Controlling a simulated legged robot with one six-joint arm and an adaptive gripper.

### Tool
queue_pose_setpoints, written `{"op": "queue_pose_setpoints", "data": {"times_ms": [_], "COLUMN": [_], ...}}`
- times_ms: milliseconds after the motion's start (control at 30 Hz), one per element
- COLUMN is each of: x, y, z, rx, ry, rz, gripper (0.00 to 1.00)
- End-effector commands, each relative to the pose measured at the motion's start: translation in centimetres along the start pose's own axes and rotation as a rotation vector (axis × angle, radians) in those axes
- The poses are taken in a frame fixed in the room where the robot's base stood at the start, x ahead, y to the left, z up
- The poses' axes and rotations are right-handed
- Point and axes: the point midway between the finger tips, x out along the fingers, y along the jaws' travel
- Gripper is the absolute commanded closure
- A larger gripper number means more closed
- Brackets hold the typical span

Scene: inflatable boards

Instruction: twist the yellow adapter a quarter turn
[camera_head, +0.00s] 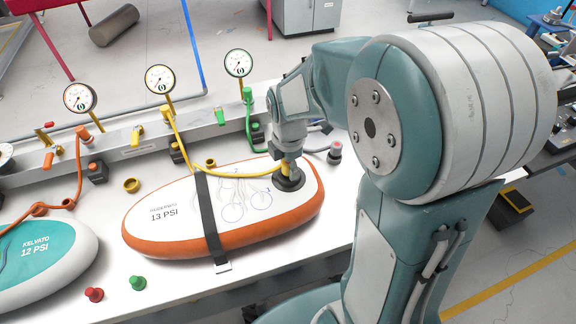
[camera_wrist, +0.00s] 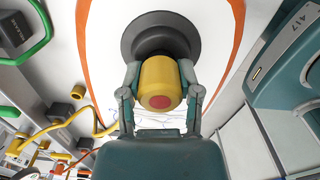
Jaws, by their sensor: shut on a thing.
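The yellow adapter (camera_wrist: 158,76) sits at the black round valve (camera_wrist: 135,36) of the orange-and-white board (camera_head: 160,232). In the wrist view its end face shows a red centre. My gripper (camera_wrist: 160,84) has one finger on each side of the adapter and is shut on it. In the head view my gripper (camera_head: 287,160) points down at the valve, and the adapter is mostly hidden behind it. A yellow hose (camera_head: 228,176) runs from the rail to the valve area. Whether the adapter is locked in the valve cannot be told.
A black strap (camera_head: 210,220) crosses the board. A teal board (camera_head: 50,255) lies at the left. Red (camera_head: 94,294) and green (camera_head: 138,283) fittings and a yellow ring (camera_head: 131,185) stand on the white table. Gauges (camera_head: 160,79) line the rail behind.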

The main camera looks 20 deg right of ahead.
Motion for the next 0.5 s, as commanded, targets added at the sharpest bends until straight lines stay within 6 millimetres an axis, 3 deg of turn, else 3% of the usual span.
{"op": "queue_pose_setpoints", "data": {"times_ms": [167, 500], "x": [0.07, 0.08], "y": [-0.06, -0.07], "z": [0.02, 0.06], "rx": [0.052, 0.409], "ry": [0.000, 0.000], "rz": [-0.002, -0.002], "gripper": [0.97, 0.97]}}
